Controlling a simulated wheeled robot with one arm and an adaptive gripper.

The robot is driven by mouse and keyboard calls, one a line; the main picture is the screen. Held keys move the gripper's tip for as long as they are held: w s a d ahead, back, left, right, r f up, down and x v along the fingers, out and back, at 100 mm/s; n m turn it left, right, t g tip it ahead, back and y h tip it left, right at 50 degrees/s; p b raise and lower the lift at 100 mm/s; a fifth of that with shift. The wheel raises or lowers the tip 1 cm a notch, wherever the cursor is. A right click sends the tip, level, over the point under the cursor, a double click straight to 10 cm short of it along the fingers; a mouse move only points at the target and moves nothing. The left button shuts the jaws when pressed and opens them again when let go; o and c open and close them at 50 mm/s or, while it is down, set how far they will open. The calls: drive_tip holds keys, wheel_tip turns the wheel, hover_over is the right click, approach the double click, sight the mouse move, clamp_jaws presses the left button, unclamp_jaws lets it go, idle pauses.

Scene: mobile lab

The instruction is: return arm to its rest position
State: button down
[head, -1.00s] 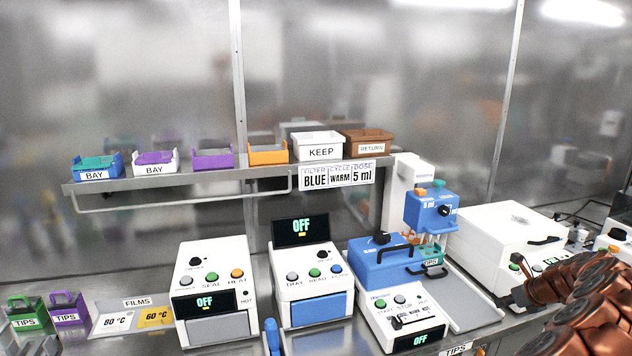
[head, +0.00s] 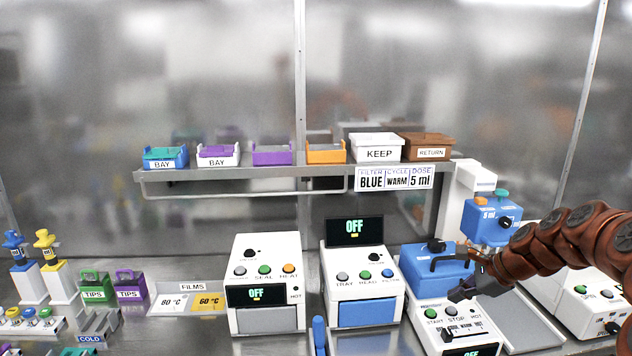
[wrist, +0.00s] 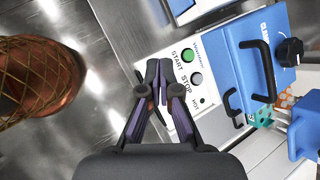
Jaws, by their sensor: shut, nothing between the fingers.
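My gripper (wrist: 158,85) is shut and empty in the wrist view, with its dark fingertips together. In the head view my copper-coloured arm reaches in from the right, and the dark gripper (head: 462,292) shows in front of the blue-topped machine (head: 425,270). The fingers are small and partly lost against the machine there.
The blue lid with a black handle (wrist: 262,65) is close to my gripper. A sealer (head: 265,262) and a reader (head: 360,262) stand to the left, both showing OFF. A shelf (head: 290,176) holds bins behind. Bare steel bench (wrist: 100,110) lies left of the fingers.

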drive_tip(key=s+a+r+n+g, duration=0.1)
drive_tip(key=s+a+n+g, duration=0.1)
drive_tip(key=s+a+n, duration=0.45)
drive_tip(key=s+a+r+n+g, duration=0.2)
drive_tip(key=s+a+n, duration=0.2)
drive_tip(key=s+a, duration=0.5)
drive_tip(key=s+f+n+g+h, duration=0.1)
drive_tip(key=s+n, duration=0.4)
drive_tip(key=s, duration=0.7)
drive_tip(key=s+a+f+n+g+h, duration=0.1)
drive_tip(key=s+f+n+g+h, duration=0.1)
drive_tip(key=s, duration=0.9)
drive_tip(key=f+n+h, duration=0.1)
drive_tip(key=n+h, duration=0.1)
drive_tip(key=n, duration=0.1)
drive_tip(key=shift+s+f, duration=0.3)
drive_tip(key=shift+s, duration=0.05)
drive_tip(key=shift+n, duration=0.25)
